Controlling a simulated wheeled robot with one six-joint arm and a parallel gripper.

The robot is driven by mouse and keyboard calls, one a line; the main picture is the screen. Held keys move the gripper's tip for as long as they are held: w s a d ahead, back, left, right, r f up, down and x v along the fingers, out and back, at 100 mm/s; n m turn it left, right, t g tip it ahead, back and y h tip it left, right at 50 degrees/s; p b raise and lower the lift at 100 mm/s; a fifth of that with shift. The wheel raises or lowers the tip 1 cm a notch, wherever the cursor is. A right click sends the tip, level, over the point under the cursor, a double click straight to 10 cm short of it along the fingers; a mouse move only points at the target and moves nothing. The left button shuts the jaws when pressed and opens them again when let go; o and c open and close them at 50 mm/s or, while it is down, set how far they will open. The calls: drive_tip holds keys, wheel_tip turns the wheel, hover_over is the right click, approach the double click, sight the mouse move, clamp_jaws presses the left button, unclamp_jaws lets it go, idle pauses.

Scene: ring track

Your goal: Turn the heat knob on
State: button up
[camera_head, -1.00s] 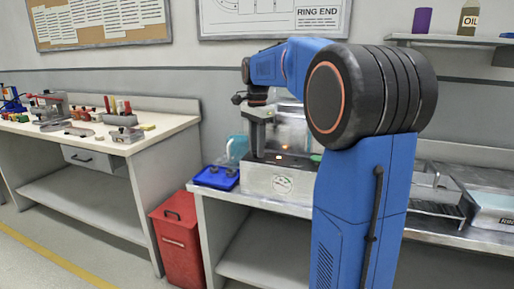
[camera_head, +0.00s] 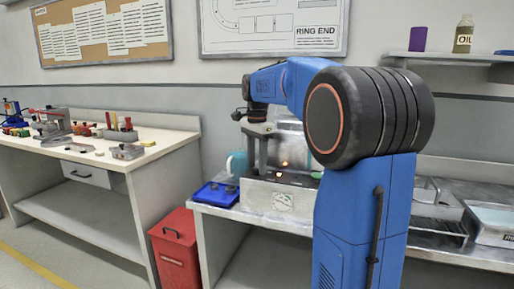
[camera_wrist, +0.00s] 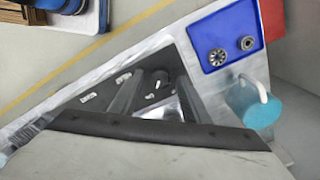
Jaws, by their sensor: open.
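The heat knob appears to be the small dark round knob with a white mark (camera_wrist: 159,82) on the dark control panel (camera_wrist: 92,110) in the wrist view. The panel belongs to the grey box-shaped unit (camera_head: 256,196) on the bench in the head view. My gripper (camera_head: 256,168) points down over the top of this unit. In the wrist view my gripper (camera_wrist: 160,76) is open, with one grey finger on each side of the knob. I cannot tell whether a finger touches it. In the head view the knob is hidden or too small to make out.
A blue tray (camera_head: 209,199) with two round metal parts and a teal mug (camera_head: 237,163) stand beside the unit. Orange lights (camera_head: 279,174) glow on it. A red bin (camera_head: 176,250) stands on the floor. A second bench (camera_head: 174,137) holds several tools at the left.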

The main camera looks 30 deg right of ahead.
sight(257, 168)
wheel_tip(257, 168, up, 17)
idle(0.5)
idle(0.4)
drive_tip(key=s+a+f+n+t, duration=0.1)
drive_tip(key=s+a+f+n, duration=0.45)
drive_tip(key=s, duration=0.25)
drive_tip(key=s+a+f+n+t, duration=0.2)
drive_tip(key=s+a+f+n, duration=0.25)
drive_tip(key=s+f, duration=0.3)
drive_tip(key=s+a+f+n+t, duration=0.1)
drive_tip(key=s+a+f+n, duration=0.2)
drive_tip(key=s+f, duration=0.4)
drive_tip(key=s+a+f+n, duration=0.2)
drive_tip(key=s+f+n, duration=0.2)
drive_tip(key=s+f, duration=0.4)
wheel_tip(257, 168, down, 5)
drive_tip(key=shift+a+r+n+t, duration=0.15)
drive_tip(key=shift+a+n+t, duration=0.15)
drive_tip(key=shift+a+t, duration=0.1)
